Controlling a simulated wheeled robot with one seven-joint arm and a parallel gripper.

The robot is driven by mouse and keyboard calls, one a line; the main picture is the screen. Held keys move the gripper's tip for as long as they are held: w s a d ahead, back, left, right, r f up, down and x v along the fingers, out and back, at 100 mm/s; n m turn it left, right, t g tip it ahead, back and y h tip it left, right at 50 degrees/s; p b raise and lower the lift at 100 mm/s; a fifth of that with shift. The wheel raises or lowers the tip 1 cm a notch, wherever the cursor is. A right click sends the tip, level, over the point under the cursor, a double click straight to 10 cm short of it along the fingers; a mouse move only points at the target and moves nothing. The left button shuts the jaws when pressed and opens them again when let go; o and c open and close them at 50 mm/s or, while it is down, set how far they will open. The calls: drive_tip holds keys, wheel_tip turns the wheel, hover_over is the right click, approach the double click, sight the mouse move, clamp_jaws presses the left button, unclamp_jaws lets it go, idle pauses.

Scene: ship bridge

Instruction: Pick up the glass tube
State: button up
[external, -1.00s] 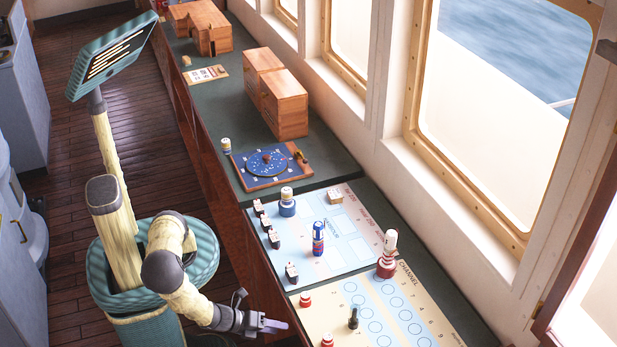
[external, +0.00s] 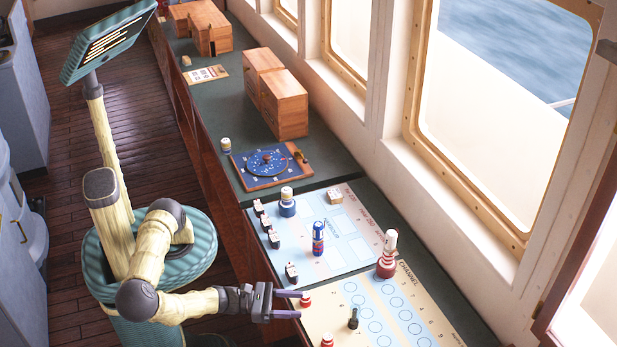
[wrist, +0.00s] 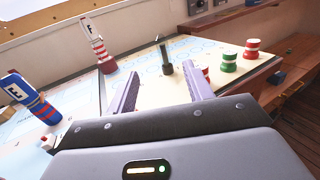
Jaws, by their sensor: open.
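I cannot clearly make out a glass tube in either view. My gripper (external: 298,304) is open and empty at the near edge of the cream channel board (external: 390,290). In the wrist view its two purple fingers (wrist: 160,88) are spread apart, with a dark upright peg (wrist: 165,62) beyond the gap. The peg also stands on the cream board in the external view (external: 353,318). A small red piece (external: 305,299) is close to the fingertips; I cannot tell whether they touch.
A blue-and-red cylinder (external: 318,238) stands on the light blue board (external: 345,262). A tall red-and-white piece (external: 386,268) stands near the boards' shared edge. A round blue dial (external: 267,163) and wooden boxes (external: 284,105) lie farther back.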

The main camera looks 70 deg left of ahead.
drive_tip(key=b+x, duration=0.2)
drive_tip(key=b, duration=0.1)
drive_tip(key=shift+w+f, duration=0.1)
drive_tip(key=shift+f, duration=0.15)
drive_tip(key=p, duration=0.2)
approach(356, 307)
drive_tip(key=w, duration=0.2)
drive_tip(key=w+d+f, duration=0.1)
drive_tip(key=w, duration=0.1)
drive_tip(key=shift+w, duration=0.1)
drive_tip(key=shift+w+d, duration=0.1)
drive_tip(key=shift+w, duration=0.15)
drive_tip(key=shift+f+p+x, duration=0.15)
drive_tip(key=shift+p+x, duration=0.3)
drive_tip(key=shift+x, duration=0.85)
drive_tip(key=shift+f+p+x, duration=0.1)
drive_tip(key=shift+p+x, duration=0.35)
drive_tip(key=shift+x, duration=0.9)
drive_tip(key=shift+s+d, duration=0.1)
